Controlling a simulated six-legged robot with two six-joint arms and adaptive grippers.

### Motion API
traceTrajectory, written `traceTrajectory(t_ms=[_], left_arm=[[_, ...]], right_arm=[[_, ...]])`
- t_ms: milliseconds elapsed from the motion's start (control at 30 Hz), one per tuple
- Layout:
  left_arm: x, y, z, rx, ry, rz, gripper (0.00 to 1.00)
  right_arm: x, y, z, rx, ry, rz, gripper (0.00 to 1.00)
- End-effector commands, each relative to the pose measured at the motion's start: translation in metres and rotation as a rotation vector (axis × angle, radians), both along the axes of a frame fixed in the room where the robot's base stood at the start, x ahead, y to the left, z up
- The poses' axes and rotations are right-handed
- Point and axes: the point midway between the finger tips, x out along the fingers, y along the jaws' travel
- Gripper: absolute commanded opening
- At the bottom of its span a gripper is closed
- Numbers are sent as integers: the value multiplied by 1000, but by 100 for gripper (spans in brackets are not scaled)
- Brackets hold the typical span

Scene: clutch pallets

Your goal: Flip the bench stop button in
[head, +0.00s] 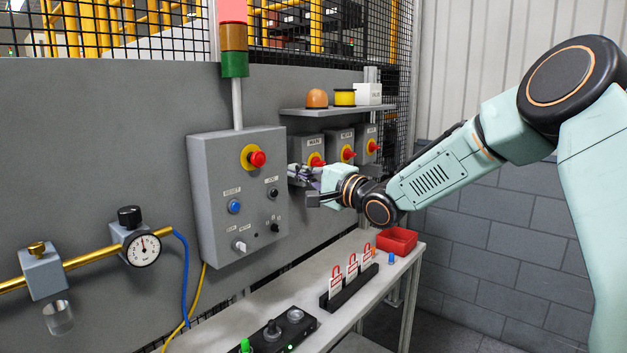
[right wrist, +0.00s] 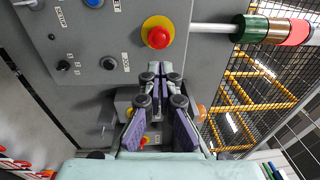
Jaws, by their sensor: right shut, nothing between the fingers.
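The bench stop button, a red mushroom head (head: 257,158) on a yellow ring, sits on the front of a grey control box (head: 215,195). In the right wrist view the red button (right wrist: 158,37) is just beyond the fingertips, near the top middle. My right gripper (head: 298,174) is to the right of the control box, pointing left. In the right wrist view its fingers (right wrist: 160,70) are together with nothing between them. A gap seems to remain between fingertips and button. My left gripper is not in view.
A blue button (head: 234,206) and black switches are lower on the box. Red rotary handles on yellow plates (head: 348,153) are behind my gripper, under a shelf (head: 320,110). The bench (head: 300,295) below holds a tag rack, a red bin (head: 397,240) and a black control unit.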

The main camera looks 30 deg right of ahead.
Motion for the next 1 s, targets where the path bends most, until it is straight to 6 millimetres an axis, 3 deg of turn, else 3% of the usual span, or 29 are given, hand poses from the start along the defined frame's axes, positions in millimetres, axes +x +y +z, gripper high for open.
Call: traceTrajectory(t_ms=[100,333,1000], left_arm=[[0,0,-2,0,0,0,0],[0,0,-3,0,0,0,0],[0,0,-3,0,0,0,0]], right_arm=[[-16,-5,-1,5,-2,-1,0],[-33,-10,-2,1,-1,0,0],[-37,-11,-3,-9,-3,1,0]])
